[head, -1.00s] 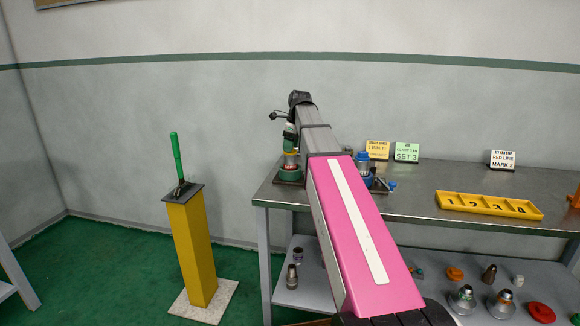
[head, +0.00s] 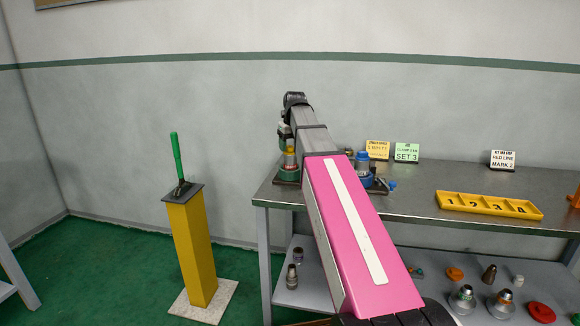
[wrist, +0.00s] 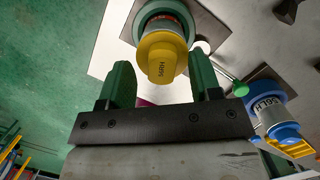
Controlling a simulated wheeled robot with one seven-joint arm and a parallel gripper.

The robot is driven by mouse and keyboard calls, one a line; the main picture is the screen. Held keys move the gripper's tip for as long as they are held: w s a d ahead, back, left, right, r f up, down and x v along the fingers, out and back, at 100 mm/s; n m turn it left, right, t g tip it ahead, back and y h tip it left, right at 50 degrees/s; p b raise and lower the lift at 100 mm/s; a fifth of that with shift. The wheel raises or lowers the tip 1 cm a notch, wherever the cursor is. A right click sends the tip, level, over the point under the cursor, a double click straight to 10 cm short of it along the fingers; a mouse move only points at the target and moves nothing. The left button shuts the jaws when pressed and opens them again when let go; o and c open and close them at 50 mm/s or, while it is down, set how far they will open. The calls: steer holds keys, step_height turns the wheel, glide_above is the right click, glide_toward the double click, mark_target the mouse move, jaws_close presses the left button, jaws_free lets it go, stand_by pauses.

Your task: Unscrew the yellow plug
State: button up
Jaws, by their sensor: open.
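My gripper (wrist: 160,66) is open, with one green finger on each side of the plug in the wrist picture. The fingers look apart from the plug; how far they are from it in depth I cannot tell. In the head view my arm hides part of the gripper.
A blue vise with a blue-capped pipe (wrist: 268,108) stands to the right. A yellow numbered tray (head: 488,205) and several signs are farther right on the bench (head: 410,210). A yellow post (head: 193,250) with a green lever (head: 176,158) stands left of the bench.

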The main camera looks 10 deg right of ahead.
steer(key=shift+m, duration=0.4)
steer(key=shift+w, duration=0.25)
jaws_close()
steer(key=n, duration=0.6)
steer(key=shift+y, duration=0.4)
steer(key=n, duration=0.3)
steer(key=n+g, duration=0.1)
steer(key=n, duration=0.2)
steer(key=shift+w+n+g+y, duration=0.1)
steer(key=shift+n+g+y, duration=0.2)
steer(key=shift+n+y, duration=0.1)
steer(key=shift+n, duration=0.8)
